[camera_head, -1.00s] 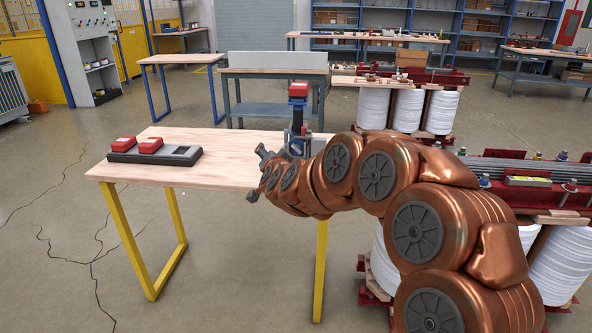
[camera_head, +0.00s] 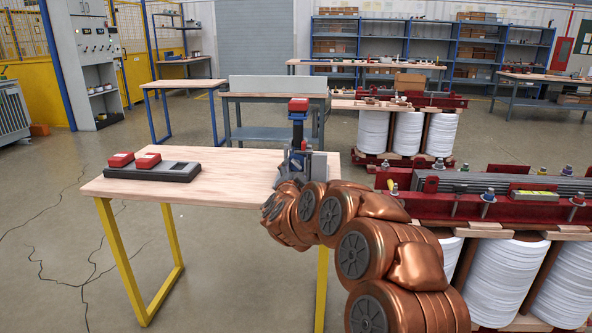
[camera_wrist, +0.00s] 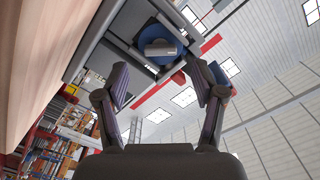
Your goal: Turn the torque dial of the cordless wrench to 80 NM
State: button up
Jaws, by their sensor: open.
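The cordless wrench (camera_head: 297,130) stands upright in a grey stand (camera_head: 315,166) at the right end of the wooden table, its red battery (camera_head: 298,104) on top. In the wrist view a blue round part with a grey centre (camera_wrist: 158,46), seemingly of the wrench, shows inside the grey frame of the stand. My gripper (camera_wrist: 157,80) is open, its two dark fingers spread on either side below this part, with nothing between them. In the head view my arm hides most of the gripper, close to the stand. The dial's numbers cannot be read.
A dark charger (camera_head: 186,173) with two red batteries (camera_head: 148,160) sits at the left of the wooden table (camera_head: 235,182). The table middle is clear. A red-framed transformer (camera_head: 470,207) with white coils stands close on the right.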

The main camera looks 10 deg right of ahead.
aim_at(296, 165)
jog(key=shift+x, duration=2)
jog(key=shift+c, duration=0.3)
jog(key=c, duration=1.1)
